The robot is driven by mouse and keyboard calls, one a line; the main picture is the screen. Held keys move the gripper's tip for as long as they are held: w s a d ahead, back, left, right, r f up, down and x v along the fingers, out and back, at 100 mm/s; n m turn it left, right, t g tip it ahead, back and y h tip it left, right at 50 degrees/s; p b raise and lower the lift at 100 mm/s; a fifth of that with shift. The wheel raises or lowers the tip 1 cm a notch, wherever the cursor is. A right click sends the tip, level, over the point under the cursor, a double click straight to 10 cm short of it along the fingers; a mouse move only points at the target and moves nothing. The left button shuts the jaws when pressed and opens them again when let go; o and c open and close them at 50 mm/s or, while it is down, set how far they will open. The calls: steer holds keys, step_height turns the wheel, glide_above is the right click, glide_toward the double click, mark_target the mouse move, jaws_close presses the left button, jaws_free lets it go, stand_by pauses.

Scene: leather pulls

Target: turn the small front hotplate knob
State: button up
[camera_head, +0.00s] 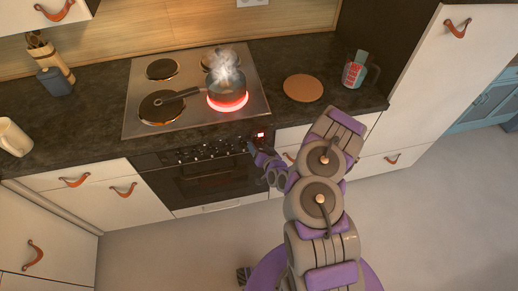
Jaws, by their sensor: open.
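The row of small knobs (200,152) runs along the dark control panel at the front of the oven, below the hob. The knobs are small and dark, so I cannot tell their markings or angles. My gripper (254,150) is open at the right end of this panel. My gripper and wrist hide part of the panel there, and I cannot tell whether the fingers touch a knob. The front right hotplate (228,104) glows red under a dark pan (224,92) that gives off steam.
A round wooden board (303,88) and a glass jug (355,74) stand on the counter to the right. Drawers with leather pulls flank the oven (212,183). The floor in front is clear.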

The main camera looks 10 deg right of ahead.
steer(key=shift+d, duration=0.55)
steer(key=shift+c, duration=0.4)
steer(key=shift+d, duration=0.15)
steer(key=shift+c, duration=1.5)
steer(key=shift+a, duration=0.5)
steer(key=c, duration=0.4)
steer(key=shift+c, duration=1)
steer(key=shift+d, duration=0.15)
steer(key=shift+c, duration=0.3)
